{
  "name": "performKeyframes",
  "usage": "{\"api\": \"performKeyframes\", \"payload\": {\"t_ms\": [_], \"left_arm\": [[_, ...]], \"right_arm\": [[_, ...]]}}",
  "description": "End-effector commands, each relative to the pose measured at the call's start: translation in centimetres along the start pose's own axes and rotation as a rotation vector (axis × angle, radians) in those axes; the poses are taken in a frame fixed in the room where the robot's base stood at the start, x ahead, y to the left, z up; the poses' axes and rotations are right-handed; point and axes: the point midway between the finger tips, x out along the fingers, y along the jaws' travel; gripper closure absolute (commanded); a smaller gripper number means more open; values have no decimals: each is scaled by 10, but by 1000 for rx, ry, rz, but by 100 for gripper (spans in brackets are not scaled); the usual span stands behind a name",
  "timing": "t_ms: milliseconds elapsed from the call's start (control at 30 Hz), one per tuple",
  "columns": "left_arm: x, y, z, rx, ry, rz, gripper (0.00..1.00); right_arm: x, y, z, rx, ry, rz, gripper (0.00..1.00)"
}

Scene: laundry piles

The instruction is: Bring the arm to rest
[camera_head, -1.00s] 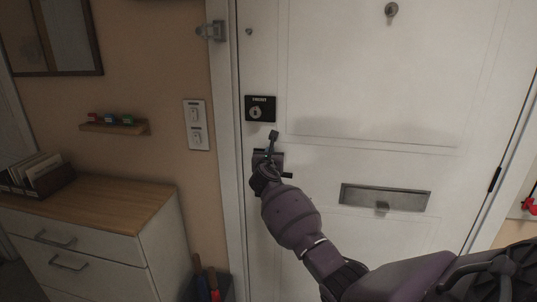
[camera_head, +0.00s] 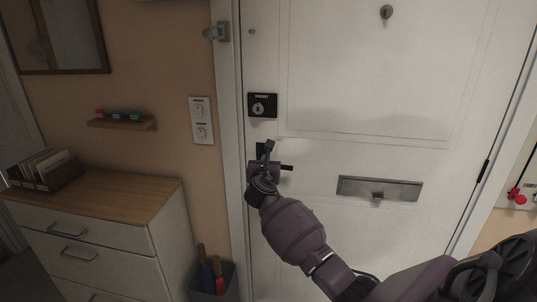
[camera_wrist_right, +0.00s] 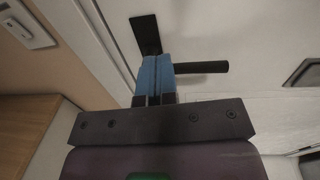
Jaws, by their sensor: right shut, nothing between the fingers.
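My right arm comes in from the lower right in the head view. Its gripper (camera_head: 267,148) is in front of the white door (camera_head: 370,100), just below the black lock plate (camera_head: 262,105). In the right wrist view the two blue fingers (camera_wrist_right: 155,78) are closed together with nothing between them. The black door handle (camera_wrist_right: 203,67) sticks out to the right, close beyond the fingertips. I cannot tell whether they touch it. My left gripper is not in view.
A white drawer unit with a wooden top (camera_head: 110,198) stands at the left, with a bin (camera_head: 215,284) beside it. A small key shelf (camera_head: 122,123) and switches (camera_head: 201,120) are on the wall. A metal letter slot (camera_head: 380,188) is on the door.

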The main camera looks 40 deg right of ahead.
Motion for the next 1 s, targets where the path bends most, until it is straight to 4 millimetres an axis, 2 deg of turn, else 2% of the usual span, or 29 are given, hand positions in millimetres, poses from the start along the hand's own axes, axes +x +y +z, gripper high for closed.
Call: {"api": "performKeyframes", "payload": {"t_ms": [100,300,667,833,1000], "left_arm": [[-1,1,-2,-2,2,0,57],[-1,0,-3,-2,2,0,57],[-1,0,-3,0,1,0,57],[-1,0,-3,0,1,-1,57],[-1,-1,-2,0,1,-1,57]], "right_arm": [[-18,2,0,2,0,2,100],[-35,4,0,2,0,1,100],[-38,4,0,32,1,0,100],[-38,9,0,239,1,29,100],[-43,26,6,618,43,120,100]]}}
